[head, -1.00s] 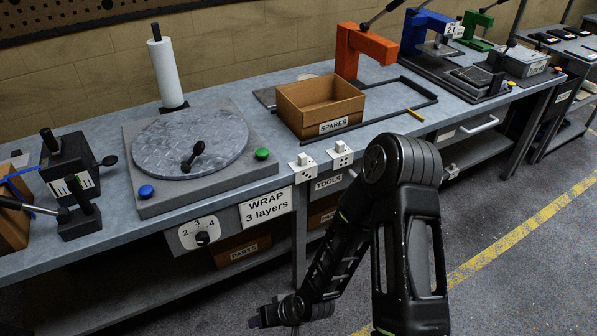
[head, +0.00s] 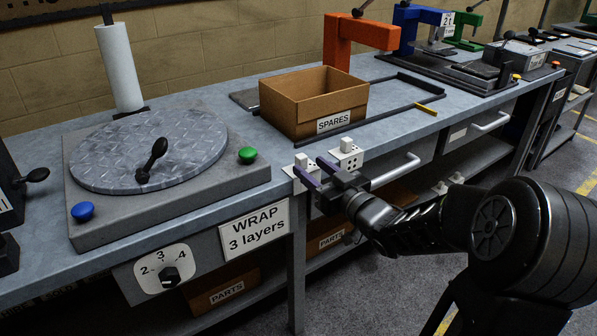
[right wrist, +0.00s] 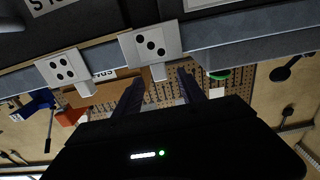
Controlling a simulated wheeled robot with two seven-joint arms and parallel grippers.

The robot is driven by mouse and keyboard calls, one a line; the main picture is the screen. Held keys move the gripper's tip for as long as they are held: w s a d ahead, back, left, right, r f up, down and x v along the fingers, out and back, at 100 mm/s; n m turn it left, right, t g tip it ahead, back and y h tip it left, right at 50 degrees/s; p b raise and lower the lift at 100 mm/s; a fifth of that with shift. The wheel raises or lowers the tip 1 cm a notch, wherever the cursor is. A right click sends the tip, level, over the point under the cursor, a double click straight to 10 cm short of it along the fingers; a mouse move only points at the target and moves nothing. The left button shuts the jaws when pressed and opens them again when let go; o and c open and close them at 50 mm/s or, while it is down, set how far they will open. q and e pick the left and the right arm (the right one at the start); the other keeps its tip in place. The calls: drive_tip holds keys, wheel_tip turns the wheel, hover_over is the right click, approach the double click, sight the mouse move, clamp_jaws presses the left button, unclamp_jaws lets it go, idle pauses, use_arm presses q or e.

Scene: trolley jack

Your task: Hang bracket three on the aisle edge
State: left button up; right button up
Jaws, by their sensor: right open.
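Bracket three (head: 298,171) is a white piece with a stub on top, at the bench's front edge. Its plate shows three dots in the right wrist view (right wrist: 150,42). My right gripper (head: 315,172) is open right by it, its fingers partly covering it in the head view. In the right wrist view the stub appears between the two fingertips (right wrist: 160,77); I cannot tell whether they touch it. A similar bracket with four dots (right wrist: 62,68) stands beside it, to the right in the head view (head: 347,155). My left gripper is not in view.
The grey turntable (head: 150,150) with green (head: 248,155) and blue buttons is to the left. The SPARES box (head: 312,102) stands behind the brackets. A drawer handle (head: 395,172) juts out near my arm.

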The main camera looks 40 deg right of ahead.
sight(298, 156)
drive_tip(key=shift+w, duration=1.25)
drive_tip(key=shift+w+d+r+b, duration=0.1)
drive_tip(key=shift+w+b, duration=0.2)
drive_tip(key=shift+w, duration=1)
drive_tip(key=shift+w+d+r+b, duration=0.1)
drive_tip(key=shift+w+b, duration=0.2)
drive_tip(key=shift+w, duration=1)
drive_tip(key=shift+c, duration=0.6)
clamp_jaws()
